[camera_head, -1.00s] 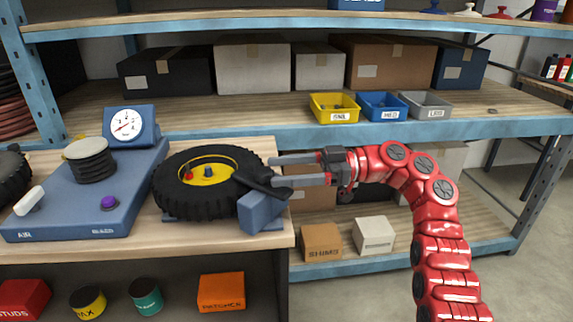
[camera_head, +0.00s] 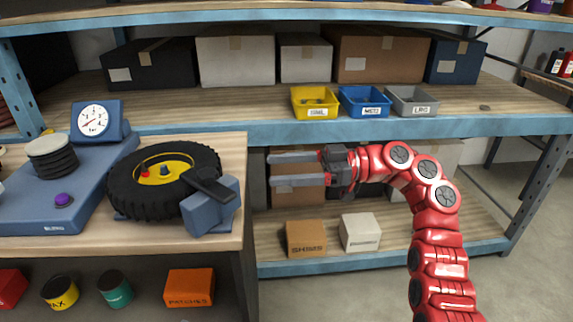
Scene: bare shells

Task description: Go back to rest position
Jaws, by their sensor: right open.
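My right gripper (camera_head: 270,170) is at the end of the red arm that comes in from the lower right. Its two grey fingers point left, apart and empty. It hangs in front of the lower shelf, just right of the workbench edge, clear of the wheel. A black tyre with a yellow hub (camera_head: 163,178) lies on the workbench, resting against a blue block (camera_head: 212,208) with a dark lever. My left gripper is not in view.
A blue console with a gauge (camera_head: 94,119) stands at the left of the workbench (camera_head: 232,160). Yellow (camera_head: 314,113), blue (camera_head: 364,112) and grey (camera_head: 412,109) bins line the shelf front. SHIMS (camera_head: 306,238) and white (camera_head: 359,232) boxes sit below. Floor at the right is clear.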

